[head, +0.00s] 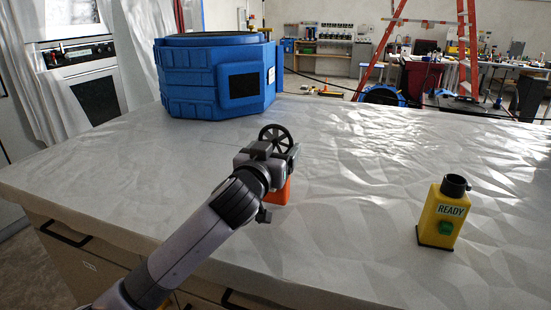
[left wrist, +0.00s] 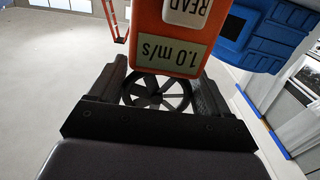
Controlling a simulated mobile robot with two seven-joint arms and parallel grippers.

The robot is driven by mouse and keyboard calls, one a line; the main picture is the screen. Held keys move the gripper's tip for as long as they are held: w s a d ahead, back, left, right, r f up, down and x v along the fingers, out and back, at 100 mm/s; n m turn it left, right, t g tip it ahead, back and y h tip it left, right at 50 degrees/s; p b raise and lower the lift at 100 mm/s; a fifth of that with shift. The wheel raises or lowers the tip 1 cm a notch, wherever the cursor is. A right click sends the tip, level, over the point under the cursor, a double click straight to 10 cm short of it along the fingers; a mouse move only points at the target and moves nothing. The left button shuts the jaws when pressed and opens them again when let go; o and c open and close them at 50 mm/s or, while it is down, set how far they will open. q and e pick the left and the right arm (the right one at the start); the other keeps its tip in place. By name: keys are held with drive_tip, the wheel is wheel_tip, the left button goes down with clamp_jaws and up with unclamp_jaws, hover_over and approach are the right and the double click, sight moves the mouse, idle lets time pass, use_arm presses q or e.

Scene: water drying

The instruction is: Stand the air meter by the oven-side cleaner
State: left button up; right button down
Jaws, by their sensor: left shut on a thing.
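The air meter has an orange body (head: 280,192) and a black fan wheel (head: 275,138). My left gripper (head: 282,160) is shut on it, near the middle of the counter. In the left wrist view the fan wheel (left wrist: 150,95) is between the fingers, and the orange body (left wrist: 172,35) shows an upside-down "1.0 m/s" display. The cleaner is a big blue boxy machine (head: 200,82) at the counter's back left, on the oven's side. It also shows in the left wrist view (left wrist: 262,30). The meter is in front of it and to its right, apart. Whether the meter touches the counter is unclear. My right gripper is out of view.
A yellow device labelled "READY" (head: 440,218) stands on the right of the pale counter (head: 370,180). The counter between the meter and the blue machine is clear. The oven (head: 90,85) is at the back left, and a red ladder (head: 378,50) stands beyond the counter.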

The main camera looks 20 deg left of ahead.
use_arm(q)
drive_tip(key=shift+f, duration=0.95)
drive_tip(key=o, duration=1.5)
drive_tip(key=shift+f, duration=0.1)
drive_tip(key=s+b, duration=0.1)
drive_tip(key=s, duration=1.1)
drive_tip(key=shift+a+r, duration=0.2)
